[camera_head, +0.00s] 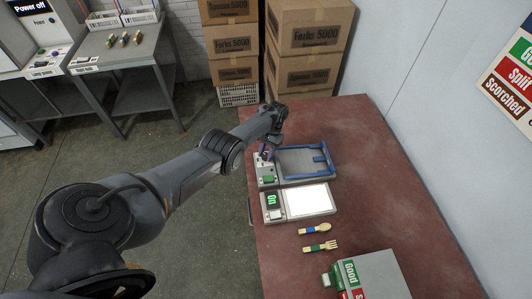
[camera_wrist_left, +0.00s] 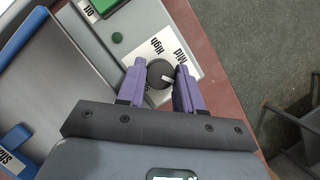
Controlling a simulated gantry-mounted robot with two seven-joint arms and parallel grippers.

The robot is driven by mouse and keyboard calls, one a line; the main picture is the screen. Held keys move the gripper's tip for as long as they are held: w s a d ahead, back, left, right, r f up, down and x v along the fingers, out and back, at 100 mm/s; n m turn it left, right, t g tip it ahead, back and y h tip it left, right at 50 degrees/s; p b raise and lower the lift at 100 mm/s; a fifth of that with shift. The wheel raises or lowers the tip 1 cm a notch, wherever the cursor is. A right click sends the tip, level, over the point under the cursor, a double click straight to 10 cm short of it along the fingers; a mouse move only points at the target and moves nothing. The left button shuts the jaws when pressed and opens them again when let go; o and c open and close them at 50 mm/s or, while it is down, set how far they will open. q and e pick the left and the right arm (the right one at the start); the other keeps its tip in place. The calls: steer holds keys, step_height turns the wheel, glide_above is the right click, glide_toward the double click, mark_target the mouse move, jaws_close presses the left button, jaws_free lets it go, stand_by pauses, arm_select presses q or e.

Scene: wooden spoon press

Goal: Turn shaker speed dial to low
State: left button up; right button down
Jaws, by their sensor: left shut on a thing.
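The shaker (camera_head: 262,170) stands on the red table, with a blue-framed tray (camera_head: 305,148) on it. Its speed dial (camera_wrist_left: 158,82) is a dark round knob with a short white mark. The labels "High" and "Mid" show beside the dial in the left wrist view; a "Low" label is not visible. My left gripper (camera_wrist_left: 160,70) has its purple fingers on both sides of the dial and is shut on it. In the head view the left gripper (camera_head: 265,151) is at the shaker's left rear corner, hiding the dial. My right gripper is not in view.
A lit white panel (camera_head: 307,201) marked "On" sits in front of the shaker. The table's right side is clear. Cardboard boxes (camera_head: 310,30) stand behind.

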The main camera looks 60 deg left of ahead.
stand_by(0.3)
arm_select(q)
steer(key=o, duration=1)
steer(key=shift+r, duration=0.1)
steer(key=shift+w+r, duration=0.1)
steer(key=shift+r, duration=0.15)
steer(key=v, duration=1)
steer(key=shift+p, duration=0.3)
